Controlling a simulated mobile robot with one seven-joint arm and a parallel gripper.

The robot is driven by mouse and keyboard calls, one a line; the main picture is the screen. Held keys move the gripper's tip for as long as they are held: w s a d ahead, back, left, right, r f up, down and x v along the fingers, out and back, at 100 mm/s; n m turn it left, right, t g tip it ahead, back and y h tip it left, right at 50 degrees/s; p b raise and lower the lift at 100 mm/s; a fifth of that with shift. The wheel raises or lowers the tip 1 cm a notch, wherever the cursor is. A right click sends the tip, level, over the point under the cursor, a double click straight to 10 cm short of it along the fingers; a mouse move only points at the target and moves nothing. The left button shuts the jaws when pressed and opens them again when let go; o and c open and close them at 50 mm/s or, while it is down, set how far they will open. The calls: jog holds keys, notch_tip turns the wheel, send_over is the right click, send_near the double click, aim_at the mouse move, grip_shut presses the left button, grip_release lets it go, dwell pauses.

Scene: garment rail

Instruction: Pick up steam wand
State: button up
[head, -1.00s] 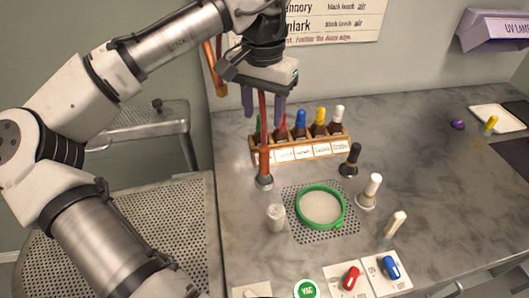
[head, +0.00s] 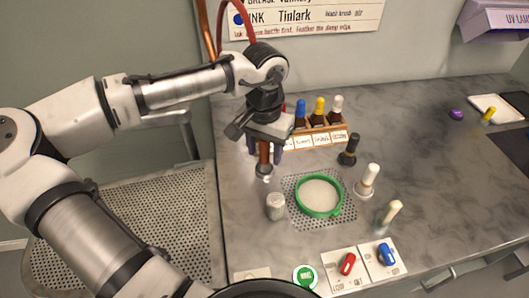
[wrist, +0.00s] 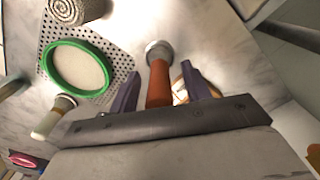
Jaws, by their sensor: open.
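The steam wand (head: 264,155) stands upright on the grey marbled counter, left of the green ring. It has an orange-brown grip and a silver end that points down to the counter. My gripper (head: 264,146) is over it from above, with the fingers pointing down. In the wrist view the wand's grip (wrist: 160,84) lies between the two open purple-grey fingers (wrist: 160,73), with a gap visible on each side. The wand's upper part is hidden by my gripper.
A wooden rack (head: 325,138) of capped bottles stands close behind my gripper. A small whitish cylinder (head: 275,207) and a green ring (head: 320,196) on a perforated mat are in front. A black-capped bottle (head: 349,150) and a white-capped bottle (head: 368,180) stand to the right.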

grip_shut()
jog(key=shift+r, duration=0.1)
dwell(0.3)
notch_tip(320, 180, up, 20)
jog(key=b, duration=0.1)
dwell(0.3)
jog(key=shift+s, duration=0.1)
